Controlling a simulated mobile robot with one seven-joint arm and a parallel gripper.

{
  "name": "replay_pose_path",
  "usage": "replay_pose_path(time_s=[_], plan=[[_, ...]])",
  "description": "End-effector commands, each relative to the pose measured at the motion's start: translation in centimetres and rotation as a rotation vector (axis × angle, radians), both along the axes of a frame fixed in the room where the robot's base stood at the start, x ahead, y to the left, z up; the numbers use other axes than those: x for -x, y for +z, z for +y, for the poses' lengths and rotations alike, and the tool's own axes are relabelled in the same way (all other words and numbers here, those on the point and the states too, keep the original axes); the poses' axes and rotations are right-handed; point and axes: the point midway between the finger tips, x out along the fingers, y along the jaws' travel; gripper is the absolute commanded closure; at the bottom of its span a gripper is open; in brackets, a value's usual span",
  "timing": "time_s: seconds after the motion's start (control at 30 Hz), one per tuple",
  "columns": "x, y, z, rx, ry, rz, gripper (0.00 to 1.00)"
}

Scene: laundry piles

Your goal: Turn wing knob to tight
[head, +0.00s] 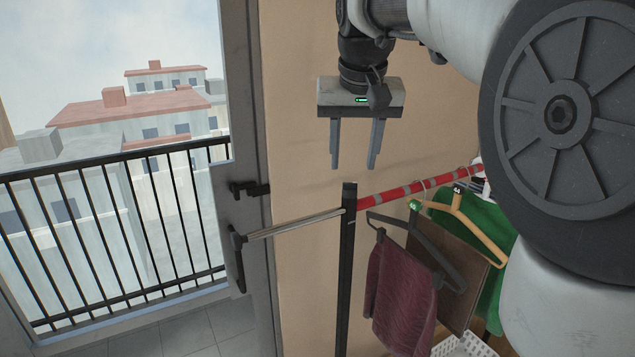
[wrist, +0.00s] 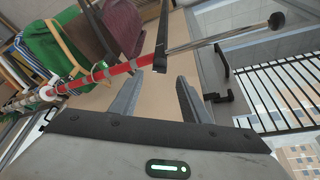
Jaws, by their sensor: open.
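My gripper (head: 353,168) is open and empty, with its two fingers pointing down above the top of a black post (head: 347,265). In the wrist view my gripper (wrist: 160,78) has the post beyond its fingertips. A red and grey striped rail (head: 400,191) runs right from the post top, and a thin silver rod (head: 295,224) runs left.
A maroon cloth (head: 400,295), a green garment (head: 487,235) and several hangers hang from the rail. A white basket (head: 464,346) stands below. A black door handle (head: 250,189) juts from the grey frame at left. Open wall lies around the gripper.

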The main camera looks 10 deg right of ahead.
Motion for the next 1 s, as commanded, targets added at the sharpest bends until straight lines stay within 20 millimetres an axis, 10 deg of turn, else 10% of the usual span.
replay_pose_path(time_s=[0.3, 0.77, 1.0], plan=[[-2.2, -5.4, -0.3, 0.000, 0.000, 0.003, 0.58], [-2.7, -6.7, -0.4, 0.000, 0.000, 0.000, 0.58], [-2.7, -6.7, -0.4, 0.000, 0.000, 0.000, 0.95]])
